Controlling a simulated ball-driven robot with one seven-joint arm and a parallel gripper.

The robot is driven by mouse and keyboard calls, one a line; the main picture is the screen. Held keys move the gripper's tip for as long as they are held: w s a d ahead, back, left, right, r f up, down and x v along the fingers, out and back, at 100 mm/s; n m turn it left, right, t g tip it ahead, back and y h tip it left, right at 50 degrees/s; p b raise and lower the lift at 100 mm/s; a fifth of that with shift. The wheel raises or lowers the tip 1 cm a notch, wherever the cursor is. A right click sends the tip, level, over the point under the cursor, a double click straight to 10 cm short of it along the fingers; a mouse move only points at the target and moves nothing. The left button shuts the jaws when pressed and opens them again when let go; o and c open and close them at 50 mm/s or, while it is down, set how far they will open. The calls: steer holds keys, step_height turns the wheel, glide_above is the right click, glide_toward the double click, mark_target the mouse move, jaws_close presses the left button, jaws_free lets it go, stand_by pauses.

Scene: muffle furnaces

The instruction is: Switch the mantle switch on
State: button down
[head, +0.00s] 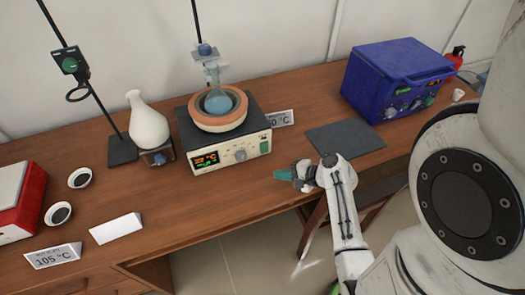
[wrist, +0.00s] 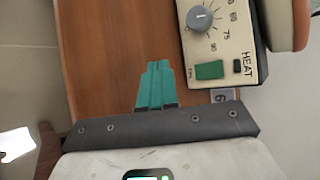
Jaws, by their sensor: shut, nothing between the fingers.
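The heating mantle (head: 217,110), a brown bowl holding a round flask of blue liquid, sits on a dark-topped cream control box (head: 237,153). The box front has a lit display, a grey knob (wrist: 200,18) and a green rocker switch (wrist: 209,70) at its right end. The switch also shows in the head view (head: 264,147), small. Beside it, a small dark window (wrist: 237,66) is marked HEAT. My gripper (head: 283,175) has teal fingers closed together and empty. It is in front of the box, apart from the switch; its fingers (wrist: 157,72) also show in the wrist view.
A blue instrument (head: 397,78) and a dark mat (head: 345,137) stand right of the box. A white flask (head: 148,122) stands at left. A temperature sign (head: 280,118) is behind the box's right end. Bare wood lies in front of the box.

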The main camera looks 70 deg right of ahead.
mark_target(264, 148)
steer(key=w+d+b, duration=0.2)
steer(key=w+d+f+b, duration=0.1)
steer(key=w+d+b, duration=0.1)
steer(key=d, duration=0.1)
steer(key=shift+w+d, duration=0.1)
steer(key=shift+w, duration=0.15)
steer(key=shift+w+d, duration=0.6)
steer(key=shift+d, duration=0.05)
steer(key=shift+w+d, duration=0.1)
steer(key=shift+d, duration=0.05)
stand_by(1.8)
steer(key=shift+w+d+f, duration=0.1)
steer(key=shift+w+d, duration=0.1)
steer(key=shift+w+d, duration=0.2)
steer(key=shift+d, duration=0.05)
stand_by(0.7)
steer(key=shift+s+a, duration=0.1)
stand_by(0.3)
steer(key=shift+s+a+p, duration=0.4)
steer(key=shift+a, duration=0.1)
